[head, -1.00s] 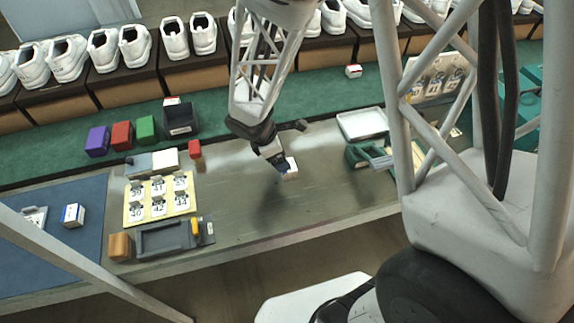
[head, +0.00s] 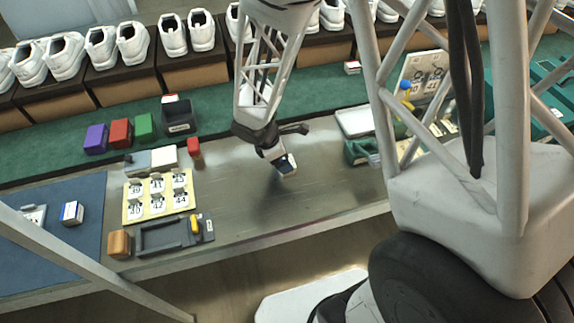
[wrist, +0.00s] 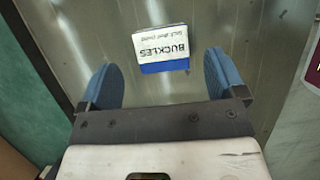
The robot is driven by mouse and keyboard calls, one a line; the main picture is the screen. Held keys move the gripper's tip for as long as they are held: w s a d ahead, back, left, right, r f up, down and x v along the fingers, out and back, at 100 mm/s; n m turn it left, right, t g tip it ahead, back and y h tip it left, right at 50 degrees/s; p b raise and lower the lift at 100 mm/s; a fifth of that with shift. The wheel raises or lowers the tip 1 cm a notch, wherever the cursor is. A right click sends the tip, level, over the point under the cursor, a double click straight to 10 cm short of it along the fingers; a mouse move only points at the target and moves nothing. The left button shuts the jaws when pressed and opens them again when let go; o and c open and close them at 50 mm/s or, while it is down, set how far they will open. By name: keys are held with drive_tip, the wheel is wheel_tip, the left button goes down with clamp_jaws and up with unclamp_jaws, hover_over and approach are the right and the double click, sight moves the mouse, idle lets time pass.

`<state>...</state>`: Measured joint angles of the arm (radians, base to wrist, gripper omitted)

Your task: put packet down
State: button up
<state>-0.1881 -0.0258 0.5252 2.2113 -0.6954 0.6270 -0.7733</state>
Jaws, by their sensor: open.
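The packet (wrist: 162,48) is a small white box with a blue edge, lettered "BUCKLES", over the bare grey metal bench in the wrist view. It also shows in the head view (head: 287,165), at the end of my gripper (head: 279,160). In the wrist view my gripper (wrist: 160,66) is open, one blue finger to each side of the packet, with visible gaps. The packet lies mostly ahead of the fingertips. I cannot tell whether its underside is flat on the bench.
The metal bench (head: 310,195) is clear around the packet. A yellow number card board (head: 153,207) and a grey tray (head: 165,236) are at left, with a blue mat (head: 60,255) beyond. A white tray (head: 353,121) and green bin (head: 357,151) are at right.

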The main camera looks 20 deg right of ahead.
drive_tip(key=shift+x, duration=2.35)
drive_tip(key=shift+s, duration=0.1)
drive_tip(key=shift+a, duration=0.1)
drive_tip(key=shift+c, duration=0.4)
drive_tip(key=c, duration=1.1)
drive_tip(key=shift+o, duration=0.2)
drive_tip(key=shift+r, duration=0.1)
drive_tip(key=shift+r, duration=0.75)
wheel_tip(320, 180, up, 2)
drive_tip(key=shift+r, duration=0.1)
drive_tip(key=s, duration=1)
drive_tip(key=s+r, duration=0.1)
drive_tip(key=s, duration=0.5)
